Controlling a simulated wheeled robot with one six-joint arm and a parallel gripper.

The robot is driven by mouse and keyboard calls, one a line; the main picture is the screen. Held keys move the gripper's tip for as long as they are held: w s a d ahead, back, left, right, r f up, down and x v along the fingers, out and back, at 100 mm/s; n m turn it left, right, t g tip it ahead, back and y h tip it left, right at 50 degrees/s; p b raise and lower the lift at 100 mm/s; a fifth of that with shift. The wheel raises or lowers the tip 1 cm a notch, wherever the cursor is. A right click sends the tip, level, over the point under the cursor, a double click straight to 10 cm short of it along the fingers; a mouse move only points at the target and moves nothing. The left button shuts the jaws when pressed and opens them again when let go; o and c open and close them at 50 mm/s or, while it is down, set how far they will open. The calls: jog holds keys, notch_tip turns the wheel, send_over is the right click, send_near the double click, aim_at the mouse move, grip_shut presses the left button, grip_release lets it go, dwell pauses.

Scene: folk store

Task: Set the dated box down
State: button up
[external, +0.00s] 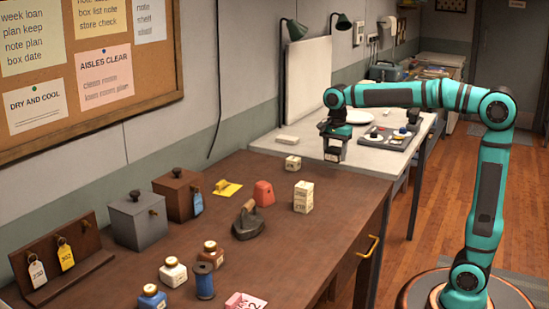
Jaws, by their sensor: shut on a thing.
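My gripper (334,151) points down above the near part of the white table, close to its edge with the brown table. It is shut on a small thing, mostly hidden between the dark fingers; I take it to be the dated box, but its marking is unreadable. A cream box with dark print (303,197) stands upright on the brown table, in front of and left of my gripper. A smaller cream box (293,163) stands behind it, left of my gripper.
The brown table (330,235) holds a dark iron (248,221), a red block (264,193), a yellow piece (227,188), several bottles and two lidded boxes. A grey tray (388,138) with small items and a white plate (356,116) lie on the white table (368,163).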

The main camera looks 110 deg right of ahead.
jog(key=shift+r, duration=0.9)
jog(key=shift+w+d, duration=0.1)
jog(key=shift+w, duration=0.05)
jog(key=w+d+r, duration=0.1)
jog(key=w+d, duration=0.3)
jog(key=w, duration=0.3)
jog(key=w+d+r, duration=0.1)
jog(key=w+d, duration=0.3)
jog(key=w, duration=0.3)
jog(key=n, duration=0.1)
send_over(248, 176)
notch_tip(248, 176, down, 2)
jog(key=shift+d+f, duration=0.1)
jog(key=shift+f, duration=4.8)
jog(key=shift+f, duration=0.15)
jog(key=o, duration=1)
